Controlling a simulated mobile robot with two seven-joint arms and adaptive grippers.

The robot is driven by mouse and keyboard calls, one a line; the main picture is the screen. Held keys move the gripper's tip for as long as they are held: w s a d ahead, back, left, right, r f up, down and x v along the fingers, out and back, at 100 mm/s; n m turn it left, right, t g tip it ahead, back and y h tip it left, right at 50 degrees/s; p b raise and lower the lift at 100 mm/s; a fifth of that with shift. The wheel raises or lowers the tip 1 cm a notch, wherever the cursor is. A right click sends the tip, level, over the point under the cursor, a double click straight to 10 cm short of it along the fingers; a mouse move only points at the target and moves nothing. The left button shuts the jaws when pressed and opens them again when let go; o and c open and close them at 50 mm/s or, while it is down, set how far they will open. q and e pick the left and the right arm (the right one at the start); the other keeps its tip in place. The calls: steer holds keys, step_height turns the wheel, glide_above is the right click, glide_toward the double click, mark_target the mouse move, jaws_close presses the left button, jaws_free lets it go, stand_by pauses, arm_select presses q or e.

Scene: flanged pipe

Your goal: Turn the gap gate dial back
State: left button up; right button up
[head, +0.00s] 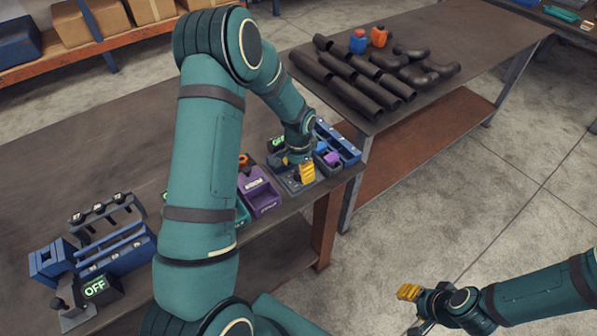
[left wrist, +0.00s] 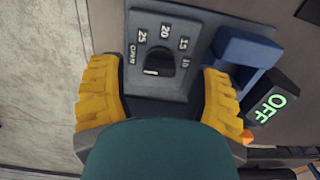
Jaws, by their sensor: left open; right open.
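The dial (left wrist: 158,60) is a dark round knob on a grey plate (left wrist: 142,25) marked 10, 15, 20 and 25, seen in the left wrist view. A white mark shows on the knob's lower-left side. My left gripper (left wrist: 163,95) is open, with one yellow finger on each side of the plate; I cannot tell whether either touches it. In the head view my left gripper (head: 300,172) is over the dial station near the table's right end, and the dial is hidden there. My right gripper (head: 416,308) is open and empty above the floor.
A blue block (left wrist: 245,47) and a green-lit OFF display (left wrist: 270,104) stand close beside the dial. Purple (head: 260,192) and blue bins (head: 338,143) flank the station. A second table (head: 455,35) holds dark pipes. Another OFF box (head: 96,288) is at the lower left.

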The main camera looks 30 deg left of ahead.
mark_target(299, 172)
arm_select(q)
step_height(299, 172, up, 11)
steer(key=shift+f, duration=0.15)
stand_by(0.5)
steer(key=shift+n+h, duration=0.4)
steer(key=shift+h, duration=0.3)
steer(key=d+f, duration=0.2)
steer(key=s+d+f, duration=0.1)
steer(key=d+f, duration=0.1)
steer(key=f, duration=0.1)
steer(key=s+d+f+b, duration=0.1)
steer(key=d+f, duration=0.1)
steer(key=shift+d+f, duration=0.35)
steer(key=s+d+f+n+t+h+b, duration=0.2)
steer(key=s+d+f+n, duration=0.3)
steer(key=s+d+f, duration=0.8)
steer(key=shift+s+d+f+n+b, duration=0.3)
steer(key=shift+s+d+f+b, duration=0.15)
steer(key=shift+s+d, duration=0.55)
steer(key=shift+w+d+h, duration=0.15)
steer(key=shift+w+h, duration=0.1)
steer(key=shift+h, duration=0.05)
steer(key=c, duration=0.3)
steer(key=shift+s, duration=0.1)
